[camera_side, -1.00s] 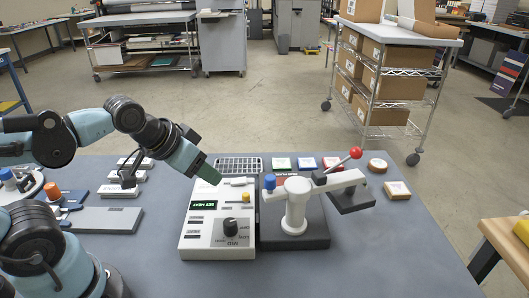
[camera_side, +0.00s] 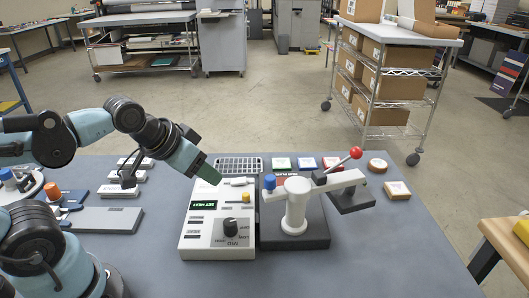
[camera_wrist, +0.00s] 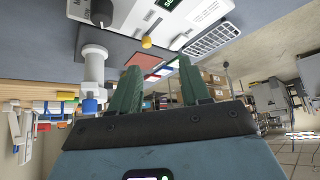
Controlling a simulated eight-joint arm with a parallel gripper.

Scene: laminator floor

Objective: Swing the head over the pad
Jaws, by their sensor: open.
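A swing press stands right of centre in the side view. Its white post (camera_side: 295,208) rises from a dark base plate (camera_side: 318,234), and a white arm (camera_side: 335,183) crosses the top. A blue knob (camera_side: 269,182) is at the arm's left end. A dark block with a red-ball lever (camera_side: 355,153) sits on the arm's right part. A dark block (camera_side: 352,201) lies below that end; I cannot tell whether it is the pad. My gripper (camera_side: 217,180) is above the control box, left of the knob, apart from the press. In the wrist view its green fingers (camera_wrist: 159,85) are apart and empty.
A white control box (camera_side: 217,245) with a black dial and green display adjoins the press on the left. The table's front right is clear.

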